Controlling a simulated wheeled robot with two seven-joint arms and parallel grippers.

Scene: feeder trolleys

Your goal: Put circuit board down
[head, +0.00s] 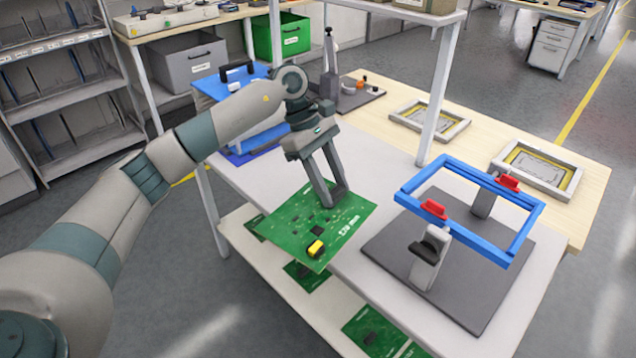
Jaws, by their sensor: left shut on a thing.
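A green circuit board (290,224) with a yellow part and dark chips is at the left front edge of the white tabletop, its near corner reaching past the edge. My left gripper (334,198) points down at the board's far right part and is shut on it. I cannot tell whether the board touches the tabletop or is a little above it. My right gripper is not in the head view.
A blue frame fixture (527,237) with red clamps stands on a grey plate (388,245) to the right. A white upright post (436,100) rises behind. Two framed panels (404,112) lie on the wooden table. More green boards (372,330) are on the lower shelf.

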